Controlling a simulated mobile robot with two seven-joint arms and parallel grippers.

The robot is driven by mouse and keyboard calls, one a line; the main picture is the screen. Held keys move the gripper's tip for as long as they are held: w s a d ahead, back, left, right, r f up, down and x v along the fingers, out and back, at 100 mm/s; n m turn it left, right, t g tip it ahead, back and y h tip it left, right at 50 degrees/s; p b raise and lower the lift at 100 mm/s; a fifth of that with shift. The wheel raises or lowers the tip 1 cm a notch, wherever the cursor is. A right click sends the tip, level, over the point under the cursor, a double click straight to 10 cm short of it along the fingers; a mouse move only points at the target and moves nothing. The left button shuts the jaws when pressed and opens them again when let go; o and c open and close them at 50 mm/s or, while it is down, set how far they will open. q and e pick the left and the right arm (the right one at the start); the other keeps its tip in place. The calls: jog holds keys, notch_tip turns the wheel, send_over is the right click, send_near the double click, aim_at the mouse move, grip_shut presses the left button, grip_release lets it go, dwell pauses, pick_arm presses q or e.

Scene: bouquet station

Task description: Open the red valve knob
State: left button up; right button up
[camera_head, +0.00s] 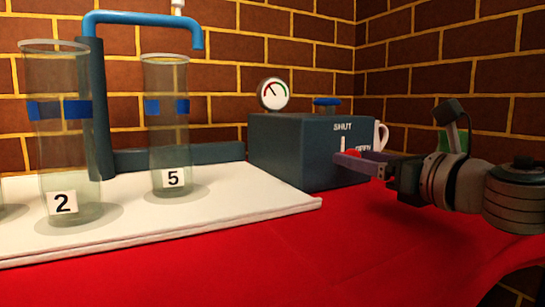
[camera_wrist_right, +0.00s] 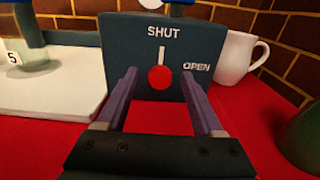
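The red valve knob (camera_wrist_right: 160,78) is on the face of a dark blue-grey box (camera_wrist_right: 122,48). Its white pointer (camera_wrist_right: 161,54) stands upright, toward the word SHUT; OPEN is printed to the right. In the head view the knob (camera_head: 354,153) is partly hidden by my right gripper (camera_head: 360,161). In the right wrist view my right gripper (camera_wrist_right: 159,75) is open, its purple fingers on either side of the knob with visible gaps. I cannot tell how far the fingertips reach past the knob. My left gripper is not in view.
A pressure gauge (camera_head: 273,94) sits on the box. A white mug (camera_wrist_right: 235,58) stands to its right. Clear glass cylinders labelled 2 (camera_head: 62,150) and 5 (camera_head: 168,130) stand on a white board (camera_head: 235,207) beneath a blue pipe (camera_head: 145,18). The red tablecloth (camera_head: 330,250) is clear in front.

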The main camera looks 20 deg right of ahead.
grip_shut()
dwell(0.3)
dwell(0.4)
jog(key=shift+m, duration=0.5)
jog(key=m+p, duration=0.1)
jog(key=m, duration=0.3)
jog(key=shift+p, duration=0.35)
jog(key=m+p, duration=0.1)
jog(key=m, duration=0.3)
jog(key=shift+d+m+p, duration=0.1)
jog(key=shift+m+p, duration=0.2)
jog(key=m+p, duration=0.2)
jog(key=m, duration=0.2)
jog(key=shift+f+m+p, duration=0.15)
jog(key=shift+m+p, duration=0.65)
jog(key=shift+m, duration=1.3)
